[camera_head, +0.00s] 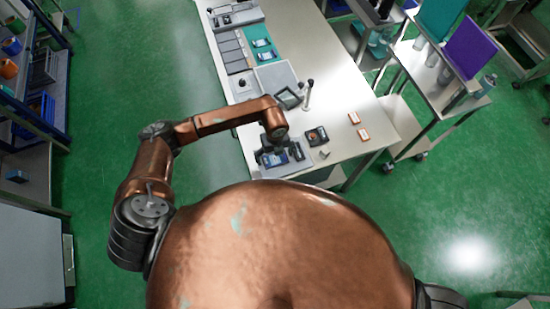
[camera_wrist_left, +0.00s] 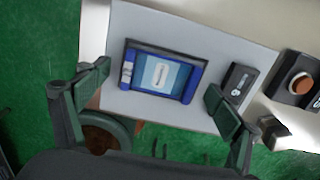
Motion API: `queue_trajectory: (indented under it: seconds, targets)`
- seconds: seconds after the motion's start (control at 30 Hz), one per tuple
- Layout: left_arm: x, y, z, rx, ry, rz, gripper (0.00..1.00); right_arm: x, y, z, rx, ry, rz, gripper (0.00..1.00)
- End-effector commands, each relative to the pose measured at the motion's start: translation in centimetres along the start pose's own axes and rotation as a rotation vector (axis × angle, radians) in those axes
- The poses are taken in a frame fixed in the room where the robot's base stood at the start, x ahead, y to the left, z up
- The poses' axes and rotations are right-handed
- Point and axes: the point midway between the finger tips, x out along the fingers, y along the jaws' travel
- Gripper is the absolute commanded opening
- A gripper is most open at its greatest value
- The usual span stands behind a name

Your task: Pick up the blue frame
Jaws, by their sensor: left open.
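The blue frame (camera_wrist_left: 192,83) lies on a light grey plate (camera_wrist_left: 220,45) at the near end of the worktable. It has blue sides, dark long edges and a pale blue panel with a white shape inside. It also shows small in the head view (camera_head: 274,159), just under my arm. My left gripper (camera_wrist_left: 158,85) is open, with its fingers apart on the left and right of the frame in the wrist view. No touch is visible between fingers and frame. My right gripper is out of view.
A dark block (camera_wrist_left: 240,78) sits close right of the frame, near my right-hand finger. A box with an orange-brown round button (camera_wrist_left: 300,84) stands farther right. A dark tilted frame on a stand (camera_head: 288,97) and two orange-white cards (camera_head: 363,134) are on the table (camera_head: 335,85).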

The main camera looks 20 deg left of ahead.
Motion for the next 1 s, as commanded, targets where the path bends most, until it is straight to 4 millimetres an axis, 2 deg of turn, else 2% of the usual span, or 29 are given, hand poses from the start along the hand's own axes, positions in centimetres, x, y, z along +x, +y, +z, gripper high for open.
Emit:
queue_trajectory:
  seconds: [0.17, 0.77, 1.0]
  targets:
    - [0.02, -0.02, -0.03, 0.001, 0.0, -0.001, 0.85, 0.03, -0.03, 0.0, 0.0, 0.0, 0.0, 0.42]
    - [-0.02, -0.02, -0.02, 0.001, 0.0, -0.001, 0.43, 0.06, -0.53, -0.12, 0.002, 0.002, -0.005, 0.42]
    - [-0.06, -0.03, -0.02, 0.001, 0.0, -0.001, 0.42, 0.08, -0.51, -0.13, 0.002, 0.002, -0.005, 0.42]
